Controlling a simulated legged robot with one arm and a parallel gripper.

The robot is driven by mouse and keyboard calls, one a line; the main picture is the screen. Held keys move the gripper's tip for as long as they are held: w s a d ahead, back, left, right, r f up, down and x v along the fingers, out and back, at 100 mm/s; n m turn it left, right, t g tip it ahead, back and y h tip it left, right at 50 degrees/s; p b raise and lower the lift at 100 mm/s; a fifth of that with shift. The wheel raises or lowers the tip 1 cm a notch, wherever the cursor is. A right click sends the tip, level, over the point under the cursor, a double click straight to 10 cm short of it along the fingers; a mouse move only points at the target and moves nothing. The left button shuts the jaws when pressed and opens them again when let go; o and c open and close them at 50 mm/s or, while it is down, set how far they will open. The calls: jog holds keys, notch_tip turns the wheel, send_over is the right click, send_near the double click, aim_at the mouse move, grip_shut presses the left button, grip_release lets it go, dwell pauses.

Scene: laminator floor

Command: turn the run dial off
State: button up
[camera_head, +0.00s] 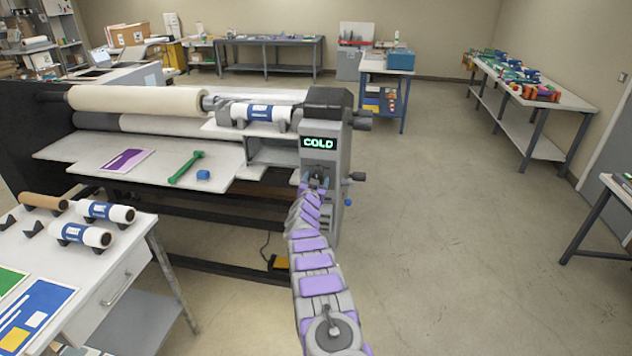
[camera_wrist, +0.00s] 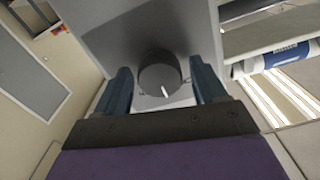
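The run dial (camera_wrist: 160,74) is a dark round knob with a white pointer line, on the grey face of the laminator's control housing (camera_head: 330,155). In the wrist view my gripper (camera_wrist: 162,88) is open, with one blue-grey finger on each side of the dial. I cannot tell whether either finger touches it. The pointer line points toward the lower edge of the wrist view. In the head view my gripper (camera_head: 315,182) is at the housing, below a green-lit display (camera_head: 318,142) reading COLD, and hides the dial.
A table with film rolls (camera_head: 80,234) stands at lower left. Floor on the right is clear.

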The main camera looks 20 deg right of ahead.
jog(key=shift+o, duration=0.2)
jog(key=shift+s+r, duration=0.1)
jog(key=shift+s+a+r, duration=0.1)
jog(key=shift+s+a, duration=0.3)
jog(key=shift+s, duration=0.2)
jog(key=v, duration=1.5)
jog(key=shift+s+a, duration=0.2)
jog(key=shift+a, duration=0.15)
